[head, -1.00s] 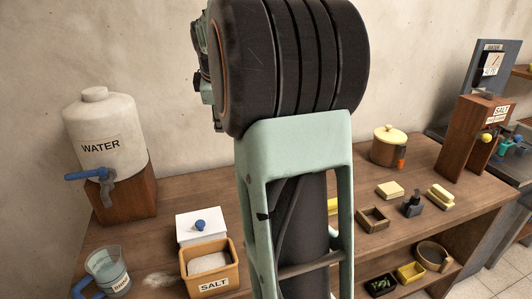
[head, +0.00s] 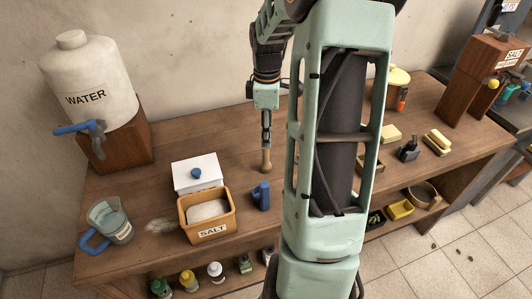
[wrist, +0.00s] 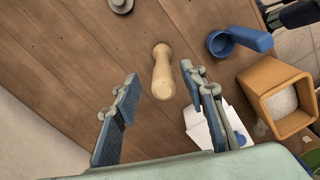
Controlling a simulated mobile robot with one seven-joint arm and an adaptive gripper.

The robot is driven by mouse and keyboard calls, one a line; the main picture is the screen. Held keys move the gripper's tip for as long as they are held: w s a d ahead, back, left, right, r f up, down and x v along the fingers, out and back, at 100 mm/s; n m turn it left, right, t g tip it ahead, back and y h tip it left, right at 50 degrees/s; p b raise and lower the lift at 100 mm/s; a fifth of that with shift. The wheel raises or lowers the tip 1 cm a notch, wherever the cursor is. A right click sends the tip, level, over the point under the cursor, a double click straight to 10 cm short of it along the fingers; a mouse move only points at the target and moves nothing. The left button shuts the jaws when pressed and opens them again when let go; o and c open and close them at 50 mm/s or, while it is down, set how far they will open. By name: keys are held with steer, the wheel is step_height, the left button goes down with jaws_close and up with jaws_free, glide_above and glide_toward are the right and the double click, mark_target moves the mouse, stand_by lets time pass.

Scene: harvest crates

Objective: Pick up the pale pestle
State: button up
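The pale pestle (head: 266,161) stands on the wooden table, just right of the white box. In the wrist view the pestle (wrist: 162,73) shows beyond my fingertips, roughly in line with the gap between them. My gripper (head: 266,136) points down above the pestle in the head view. Its two fingers (wrist: 163,88) are wide apart with nothing held between them. I cannot tell exactly how much height is left between fingertips and pestle.
A blue scoop (head: 261,196) stands near the pestle, beside the orange salt box (head: 208,234). A white box (head: 180,183) with a blue knob is to the left. A water jug (head: 88,85) and a measuring jug (head: 108,220) stand farther left.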

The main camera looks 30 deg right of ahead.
glide_above(266, 162)
steer(key=f, duration=0.3)
steer(key=w+f, duration=0.1)
steer(key=f, duration=0.1)
steer(key=shift+d, duration=0.25)
steer(key=shift+c, duration=0.6)
jaws_close()
